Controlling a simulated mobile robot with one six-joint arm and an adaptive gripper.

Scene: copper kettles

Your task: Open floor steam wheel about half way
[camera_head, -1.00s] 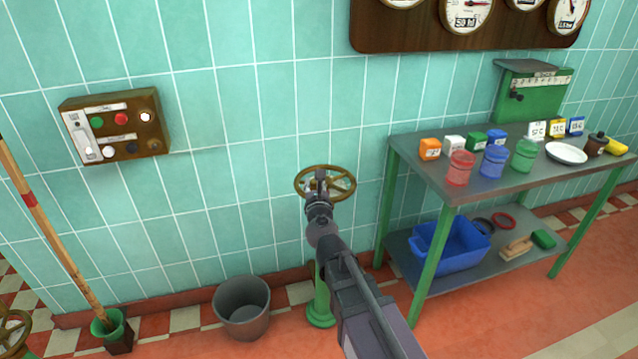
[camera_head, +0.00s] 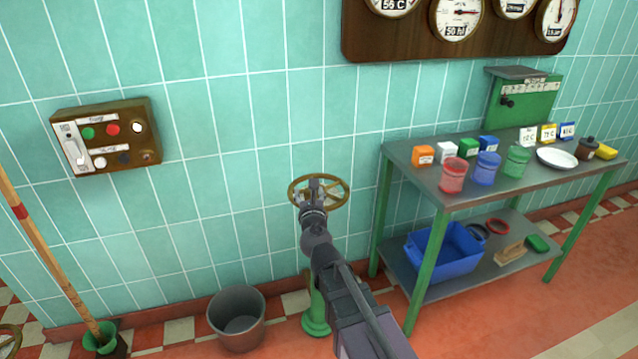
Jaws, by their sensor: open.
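The floor steam wheel is a brass handwheel (camera_head: 341,201) on top of a green floor pedestal (camera_head: 316,318), near the tiled wall. It lies roughly level, and its near left part is hidden by my gripper. My gripper (camera_head: 314,186) is at the wheel, over the left part of its rim and spokes, with its fingers apart. I cannot tell whether the fingers touch the wheel. My arm covers most of the pedestal.
A green-legged metal table (camera_head: 470,185) with jars and small boxes stands right of the wheel. A grey bucket (camera_head: 238,322) stands on the floor to the left. A switch box (camera_head: 105,137) and a gauge board (camera_head: 408,30) hang on the wall.

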